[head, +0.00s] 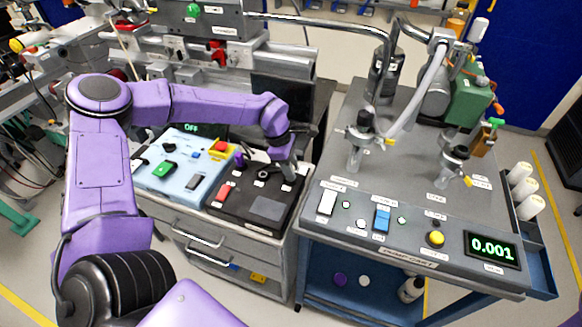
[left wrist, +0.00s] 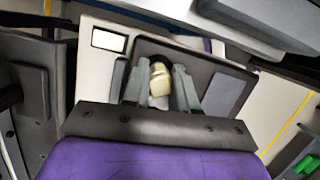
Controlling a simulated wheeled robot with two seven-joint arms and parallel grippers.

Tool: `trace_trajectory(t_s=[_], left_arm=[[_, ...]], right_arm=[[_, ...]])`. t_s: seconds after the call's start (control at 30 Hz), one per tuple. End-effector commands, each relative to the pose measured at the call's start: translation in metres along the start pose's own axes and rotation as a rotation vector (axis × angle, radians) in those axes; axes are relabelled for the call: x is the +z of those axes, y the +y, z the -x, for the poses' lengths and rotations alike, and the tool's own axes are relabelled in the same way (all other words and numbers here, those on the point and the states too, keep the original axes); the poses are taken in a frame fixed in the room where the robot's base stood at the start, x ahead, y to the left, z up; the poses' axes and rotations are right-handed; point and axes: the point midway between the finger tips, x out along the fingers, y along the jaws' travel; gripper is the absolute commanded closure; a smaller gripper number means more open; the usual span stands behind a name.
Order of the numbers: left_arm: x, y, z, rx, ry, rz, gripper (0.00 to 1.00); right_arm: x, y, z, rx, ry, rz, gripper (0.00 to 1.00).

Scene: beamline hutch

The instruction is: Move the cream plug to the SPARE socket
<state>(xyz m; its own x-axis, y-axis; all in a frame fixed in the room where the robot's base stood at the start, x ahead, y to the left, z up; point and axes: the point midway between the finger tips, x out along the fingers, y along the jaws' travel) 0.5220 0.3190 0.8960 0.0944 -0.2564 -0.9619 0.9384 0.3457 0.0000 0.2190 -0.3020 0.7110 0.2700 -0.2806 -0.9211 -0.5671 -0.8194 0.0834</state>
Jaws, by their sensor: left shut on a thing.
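My left gripper (head: 288,174) is over the far right part of the black panel (head: 240,214). In the left wrist view, its two grey fingers (left wrist: 160,88) are shut on the cream plug (left wrist: 159,80). The plug sits between the fingertips over a dark round spot on the panel. I cannot tell whether it is seated in a socket or just above one. In the head view the gripper hides the plug. A dark round socket (head: 262,174) shows left of the gripper. The SPARE label is too small to read. My right gripper is not in view.
The black panel also carries a red switch (head: 224,192) and a grey pad (head: 267,208). A light blue panel (head: 172,182) stands to its left. On the right, a pump cart (head: 340,225) bears pipes, switches and a display (head: 492,248) reading 0.001.

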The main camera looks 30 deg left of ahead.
Motion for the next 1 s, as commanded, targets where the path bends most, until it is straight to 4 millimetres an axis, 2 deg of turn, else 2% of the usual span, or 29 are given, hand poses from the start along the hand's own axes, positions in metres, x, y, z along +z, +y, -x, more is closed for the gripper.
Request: trace_trajectory(t_s=[0.7,0.73,0.8,1.0], left_arm=[[-0.0021,0.0002,-0.0074,0.0,0.0,0.0,1.0],[-0.0021,0.0002,-0.0074,0.0,0.0,0.0,0.67],[-0.0021,0.0002,-0.0073,0.0,0.0,0.0,0.44],[-0.0021,0.0001,-0.0074,0.0,0.0,0.0,0.43]], right_arm=[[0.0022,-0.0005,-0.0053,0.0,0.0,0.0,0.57],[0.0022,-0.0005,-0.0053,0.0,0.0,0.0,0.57],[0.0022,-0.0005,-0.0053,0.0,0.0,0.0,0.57],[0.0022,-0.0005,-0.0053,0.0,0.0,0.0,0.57]])
